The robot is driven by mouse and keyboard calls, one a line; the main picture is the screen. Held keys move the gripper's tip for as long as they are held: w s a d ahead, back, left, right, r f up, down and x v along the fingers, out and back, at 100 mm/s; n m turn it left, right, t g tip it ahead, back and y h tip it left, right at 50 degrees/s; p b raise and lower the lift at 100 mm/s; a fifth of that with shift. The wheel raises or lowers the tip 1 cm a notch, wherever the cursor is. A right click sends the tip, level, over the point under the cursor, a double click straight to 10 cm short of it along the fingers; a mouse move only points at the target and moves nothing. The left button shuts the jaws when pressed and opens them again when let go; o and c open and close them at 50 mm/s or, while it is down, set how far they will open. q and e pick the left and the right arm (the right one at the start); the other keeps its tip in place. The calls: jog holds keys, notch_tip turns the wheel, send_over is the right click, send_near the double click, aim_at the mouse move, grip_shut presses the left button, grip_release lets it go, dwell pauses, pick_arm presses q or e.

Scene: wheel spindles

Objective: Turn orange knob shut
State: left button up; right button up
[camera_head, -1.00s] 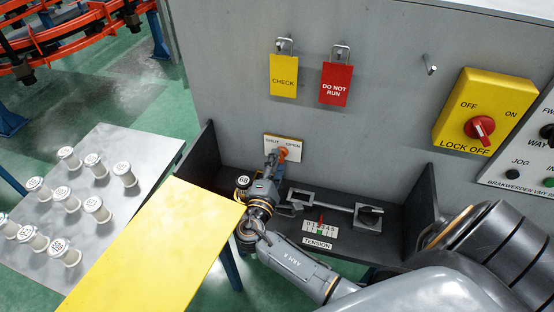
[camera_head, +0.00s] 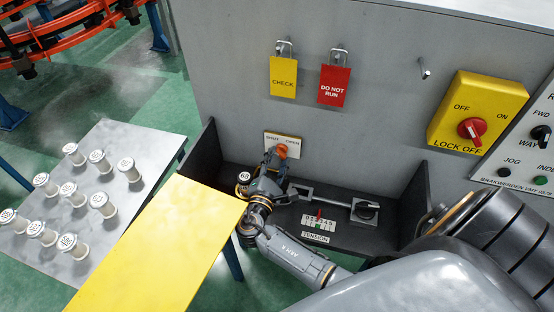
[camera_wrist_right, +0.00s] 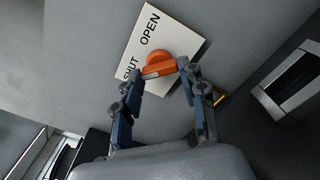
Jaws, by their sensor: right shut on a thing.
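The orange knob (camera_head: 281,151) sits on a white plate (camera_head: 296,143) marked SHUT and OPEN, on the grey cabinet wall. In the right wrist view the knob (camera_wrist_right: 160,64) has its handle between the fingertips of my right gripper (camera_wrist_right: 161,74). The fingers are shut on the handle, one on each side. The word SHUT lies to the left on the plate and OPEN at its top. In the head view the right gripper (camera_head: 272,160) covers the lower part of the knob. My left gripper is not in view.
A dark tray (camera_head: 345,235) below the knob holds a tension scale (camera_head: 319,222), a metal bracket and a spool (camera_head: 243,178). A yellow panel (camera_head: 160,250) is close to my right wrist. A grey table (camera_head: 125,150) bears several spools. A red lock-off switch (camera_head: 472,128) is at right.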

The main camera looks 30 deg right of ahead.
jog(key=o, duration=1.1)
jog(key=shift+o, duration=0.2)
jog(key=v, duration=1.2)
